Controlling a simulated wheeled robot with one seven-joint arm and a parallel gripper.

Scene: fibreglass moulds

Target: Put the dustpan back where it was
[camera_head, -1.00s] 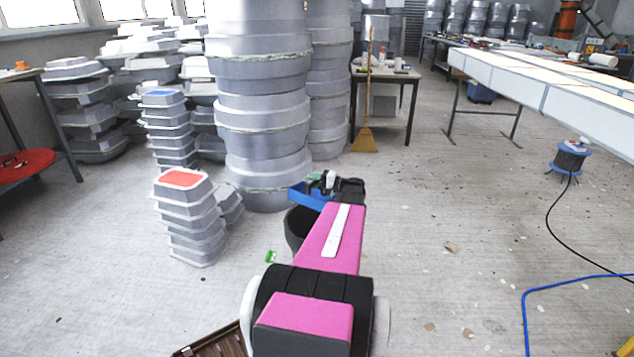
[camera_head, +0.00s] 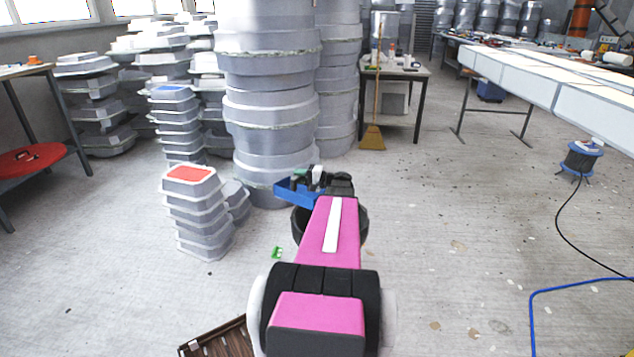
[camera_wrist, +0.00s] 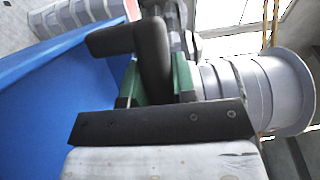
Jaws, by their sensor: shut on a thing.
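The blue dustpan (camera_head: 296,192) is held in the air at the far end of my arm, in front of the tall grey mould stack. My gripper (camera_head: 328,180) is shut on it. In the wrist view its broad blue surface (camera_wrist: 40,105) fills the left side. A green part (camera_wrist: 186,78) shows between the dark fingers (camera_wrist: 152,58); the fingers hide much of the grip. The spot where the dustpan was before cannot be told from these frames.
A black bucket-like container (camera_head: 300,222) stands partly hidden behind my arm. Stacked grey moulds (camera_head: 268,120) and a red-topped stack (camera_head: 205,225) stand left. A broom (camera_head: 373,137) leans on a table (camera_head: 420,78). A brown crate (camera_head: 225,340) lies front left. Floor to the right is mostly clear.

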